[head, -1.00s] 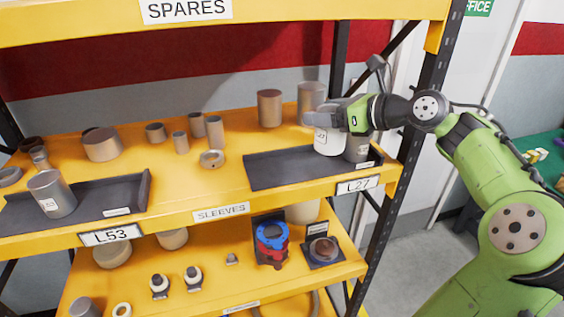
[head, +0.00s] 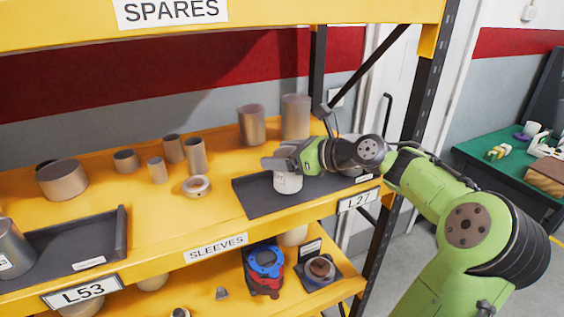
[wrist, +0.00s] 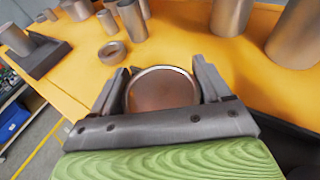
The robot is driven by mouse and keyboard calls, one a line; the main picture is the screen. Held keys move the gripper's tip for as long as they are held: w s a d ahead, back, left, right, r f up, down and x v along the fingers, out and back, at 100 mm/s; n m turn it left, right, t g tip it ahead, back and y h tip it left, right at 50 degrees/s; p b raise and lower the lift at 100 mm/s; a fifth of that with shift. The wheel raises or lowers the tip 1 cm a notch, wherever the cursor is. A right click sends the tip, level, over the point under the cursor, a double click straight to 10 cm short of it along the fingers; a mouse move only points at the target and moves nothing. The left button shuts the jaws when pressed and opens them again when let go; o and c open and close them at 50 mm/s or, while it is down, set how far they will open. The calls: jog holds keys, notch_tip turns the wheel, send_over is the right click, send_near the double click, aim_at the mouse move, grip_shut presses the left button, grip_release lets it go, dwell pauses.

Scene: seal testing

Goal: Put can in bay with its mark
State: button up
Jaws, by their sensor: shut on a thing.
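My gripper (head: 278,162) is shut on a pale can (head: 288,184), with a finger on each side of it. In the wrist view the can's brown round top (wrist: 162,92) shows between the fingers. The can is upright over the left half of the dark bay tray (head: 250,201) behind the L27 label (head: 358,200). I cannot tell whether its base touches the tray. A small mark shows on its front, too small to read now. The L53 bay tray (head: 110,235) at left holds a grey can (head: 12,250).
Bare metal sleeves stand behind the trays, including a tall one (head: 296,118) and another (head: 252,125). A ring (head: 197,186) lies left of the L27 tray. The yellow SPARES beam (head: 280,12) is overhead. A dark rack post (head: 405,150) stands at right.

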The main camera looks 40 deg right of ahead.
jog(key=shift+s+d+f, duration=0.1)
jog(key=shift+s, duration=0.2)
jog(key=o, duration=1.2)
jog(key=shift+w+f, duration=0.15)
jog(key=shift+s+d+r, duration=0.1)
jog(key=shift+s+r, duration=0.1)
jog(key=shift+s, duration=0.05)
jog(key=p+v, duration=0.2)
jog(key=v, duration=0.9)
jog(key=shift+s+d+r, duration=0.1)
jog(key=shift+s+r, duration=0.05)
jog(key=shift+s, duration=0.1)
